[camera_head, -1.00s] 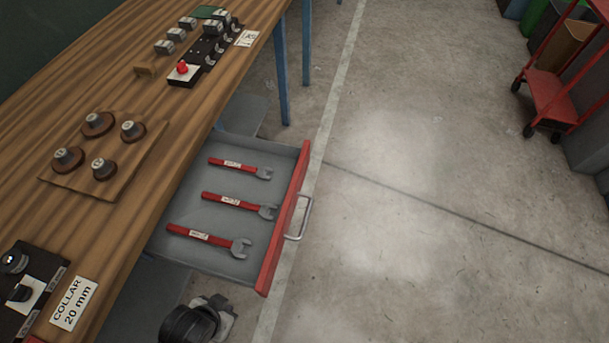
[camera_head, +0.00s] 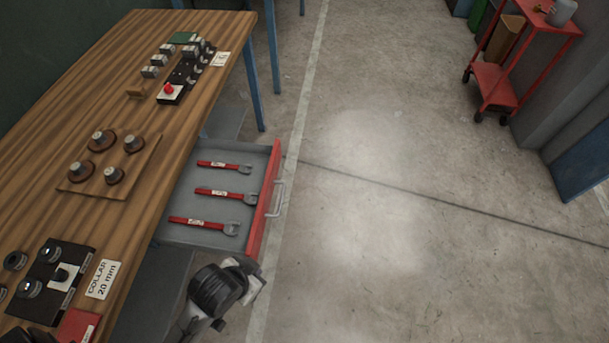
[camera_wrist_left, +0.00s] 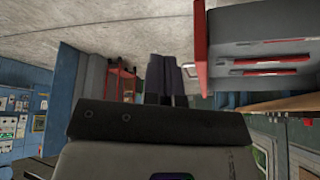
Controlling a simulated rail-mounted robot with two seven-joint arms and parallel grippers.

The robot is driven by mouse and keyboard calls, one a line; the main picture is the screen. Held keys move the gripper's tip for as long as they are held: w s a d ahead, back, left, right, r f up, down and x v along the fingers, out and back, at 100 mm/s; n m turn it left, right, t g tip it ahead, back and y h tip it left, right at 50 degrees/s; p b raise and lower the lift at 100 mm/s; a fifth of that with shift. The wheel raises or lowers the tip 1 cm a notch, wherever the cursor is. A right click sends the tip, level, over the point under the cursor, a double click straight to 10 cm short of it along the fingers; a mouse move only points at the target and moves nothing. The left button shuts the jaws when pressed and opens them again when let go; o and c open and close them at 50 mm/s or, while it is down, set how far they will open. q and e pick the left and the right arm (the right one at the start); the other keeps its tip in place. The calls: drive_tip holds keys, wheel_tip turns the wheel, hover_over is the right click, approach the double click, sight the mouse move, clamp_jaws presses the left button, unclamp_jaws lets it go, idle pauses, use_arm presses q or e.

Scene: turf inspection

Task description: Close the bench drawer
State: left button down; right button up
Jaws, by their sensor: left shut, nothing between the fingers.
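The bench drawer (camera_head: 205,235) stands open, pulled out to the right from under the wooden bench (camera_head: 190,130). It has a grey tray, a red front and a metal bar handle (camera_head: 277,198). Three red-handled wrenches (camera_head: 212,194) lie inside. My left gripper (camera_head: 252,273) is just in front of the drawer's near end, by the red front's near corner; I cannot tell whether it touches. In the left wrist view its dark fingers (camera_wrist_left: 170,76) are together and empty, with the drawer's red front (camera_wrist_left: 201,50) to their right. My right gripper is not in view.
The bench top carries a wooden board with several knobs (camera_head: 107,160), a black switch block (camera_head: 185,75), a red button (camera_head: 169,89) and a "COLLAR 20 mm" card (camera_head: 103,279). A red cart (camera_head: 495,85) stands far right. The concrete floor beyond the drawer is clear.

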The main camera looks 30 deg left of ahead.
use_arm(q)
drive_tip(key=w+a+r+n+t+y, duration=0.1)
drive_tip(key=w+r, duration=0.4)
drive_tip(key=w, duration=0.5)
drive_tip(key=w+a+r+n+t+p, duration=0.15)
drive_tip(key=w+r, duration=0.35)
drive_tip(key=w, duration=0.5)
drive_tip(key=w+r+n+t+y, duration=0.1)
drive_tip(key=w+r+n, duration=0.1)
drive_tip(key=w+r, duration=0.5)
drive_tip(key=n+g+y+b, duration=0.3)
drive_tip(key=g+y, duration=0.2)
drive_tip(key=g, duration=0.2)
approach(278, 167)
wheel_tip(278, 167, down, 4)
drive_tip(key=w+d, duration=0.1)
drive_tip(key=w, duration=0.1)
drive_tip(key=shift+s+a, duration=0.3)
drive_tip(key=shift+a, duration=0.65)
drive_tip(key=shift+s+a, duration=0.3)
drive_tip(key=shift+a, duration=0.65)
drive_tip(key=shift+f, duration=0.1)
